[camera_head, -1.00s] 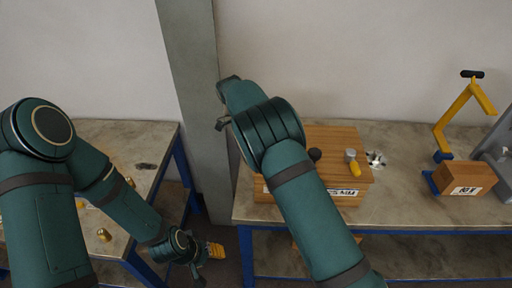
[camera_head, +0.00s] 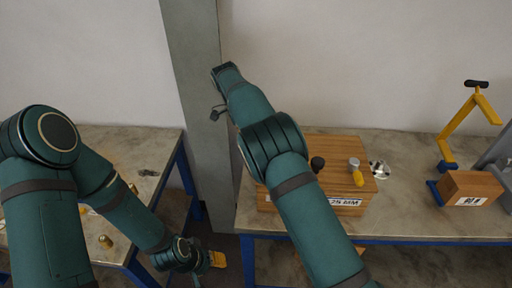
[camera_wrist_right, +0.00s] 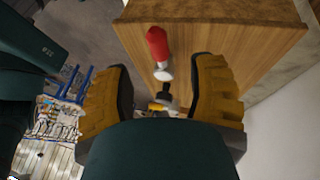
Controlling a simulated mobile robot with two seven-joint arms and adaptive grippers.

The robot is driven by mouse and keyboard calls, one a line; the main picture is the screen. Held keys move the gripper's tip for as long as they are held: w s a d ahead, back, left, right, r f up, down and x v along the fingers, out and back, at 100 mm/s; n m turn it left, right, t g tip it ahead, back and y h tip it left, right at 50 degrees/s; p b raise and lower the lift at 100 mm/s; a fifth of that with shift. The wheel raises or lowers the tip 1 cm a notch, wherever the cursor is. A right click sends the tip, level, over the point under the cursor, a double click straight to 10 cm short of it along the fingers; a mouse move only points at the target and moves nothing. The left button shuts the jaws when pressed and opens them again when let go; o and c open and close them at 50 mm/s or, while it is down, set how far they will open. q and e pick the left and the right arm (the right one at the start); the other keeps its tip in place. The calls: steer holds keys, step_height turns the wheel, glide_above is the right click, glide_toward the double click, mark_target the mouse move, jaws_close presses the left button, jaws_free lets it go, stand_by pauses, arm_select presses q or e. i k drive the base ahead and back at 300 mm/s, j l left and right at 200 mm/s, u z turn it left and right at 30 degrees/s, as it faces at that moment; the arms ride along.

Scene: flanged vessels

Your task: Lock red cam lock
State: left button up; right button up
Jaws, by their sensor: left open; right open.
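The red cam lock shows in the right wrist view as a red handle (camera_wrist_right: 157,43) with a pale metal end, against a face of the wooden box (camera_wrist_right: 205,38). It is not visible in the head view. My right gripper (camera_wrist_right: 162,85) is open, its yellow fingers on either side of the lower end of the lock, apart from the handle. My left gripper (camera_head: 216,259) is open and empty, low beside the left table.
A yellow frame (camera_head: 455,125) and a small brown block (camera_head: 469,188) stand farther right. A grey pillar (camera_head: 199,100) rises behind the gap between the tables. The left table (camera_head: 150,145) holds small brass pieces.

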mark_target(353, 163)
steer(key=k, duration=1)
